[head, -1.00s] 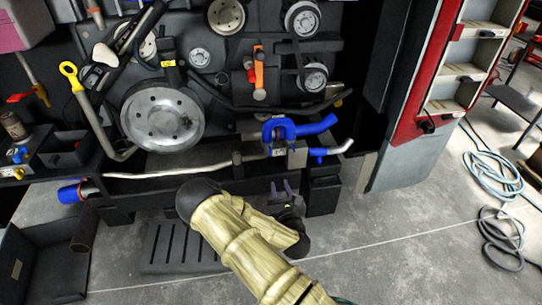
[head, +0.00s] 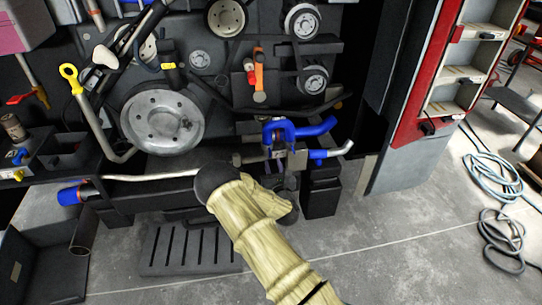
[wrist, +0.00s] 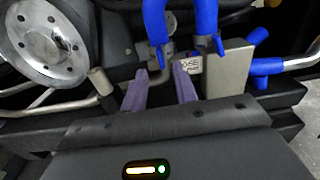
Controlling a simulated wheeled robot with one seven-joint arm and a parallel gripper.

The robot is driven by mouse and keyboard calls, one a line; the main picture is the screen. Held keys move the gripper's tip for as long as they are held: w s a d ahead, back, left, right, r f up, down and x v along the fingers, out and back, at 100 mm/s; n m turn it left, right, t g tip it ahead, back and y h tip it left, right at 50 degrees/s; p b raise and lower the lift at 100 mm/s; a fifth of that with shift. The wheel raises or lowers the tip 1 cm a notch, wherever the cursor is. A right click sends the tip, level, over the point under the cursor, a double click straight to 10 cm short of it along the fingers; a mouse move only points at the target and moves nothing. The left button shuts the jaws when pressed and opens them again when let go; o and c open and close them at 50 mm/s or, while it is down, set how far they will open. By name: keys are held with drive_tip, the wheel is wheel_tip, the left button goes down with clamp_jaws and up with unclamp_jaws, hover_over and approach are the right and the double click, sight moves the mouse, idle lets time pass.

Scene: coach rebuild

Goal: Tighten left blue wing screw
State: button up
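Two blue hoses (head: 280,130) arch over the clamp area in the middle of the machine. In the wrist view, the left blue hose (wrist: 155,22) has a small dark-blue wing-like piece (wrist: 163,52) at its lower end. A similar piece (wrist: 218,46) sits on the right hose (wrist: 205,15). I take the left piece to be the left blue wing screw; it is small and partly obscured. My gripper (wrist: 159,76) has two purple fingers, apart, with nothing visibly held. The fingertips are just below the left hose end; contact cannot be told. In the head view my arm mostly hides the fingers.
A metal block (wrist: 229,69) stands right of the fingers, and a metal pipe stub (wrist: 101,80) stands to their left. A large pulley (head: 162,122) and a yellow-handled dipstick (head: 80,90) are left. Open floor (head: 400,240) lies to the right.

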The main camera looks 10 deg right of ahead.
sight(270, 154)
drive_tip(key=w, duration=0.6)
clamp_jaws()
